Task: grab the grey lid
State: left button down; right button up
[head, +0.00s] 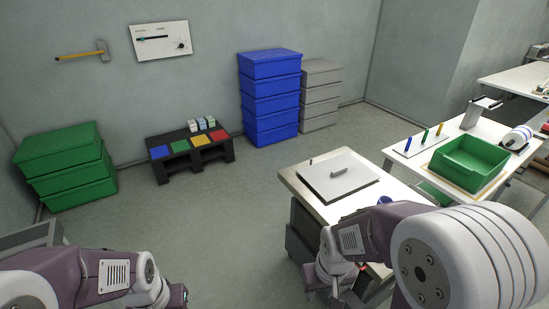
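A flat, square light-grey lid (325,187) with a bar handle (339,173) on top lies on the white table (296,183) at the right of centre. My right gripper (313,279) is low in front of this table, nearer to me than the lid and apart from it. It is small and partly hidden by my wrist, so its fingers cannot be made out. My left gripper (179,294) is at the bottom edge, left of the table and far from the lid. Its fingers are unclear too.
A small blue item (384,200) is beside the lid, partly behind my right arm. A green bin (468,164) and coloured pegs stand on the table at right. Blue (270,96), grey (321,94) and green (66,166) box stacks stand by the walls. Floor left of the lid's table is clear.

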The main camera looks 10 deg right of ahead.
aim_at(333, 177)
jog(key=i+j+u, duration=0.3)
jog(key=i, duration=0.55)
jog(key=i+l+u, duration=0.15)
jog(key=i+u, duration=0.15)
jog(key=i, duration=0.5)
jog(key=i+z, duration=0.25)
jog(key=i, duration=0.2)
jog(key=i+j+z, duration=0.1)
jog(key=i+z, duration=0.2)
jog(key=i, duration=0.15)
jog(key=i+j+z, duration=0.25)
jog(key=i, duration=0.2)
jog(key=z, duration=2.2)
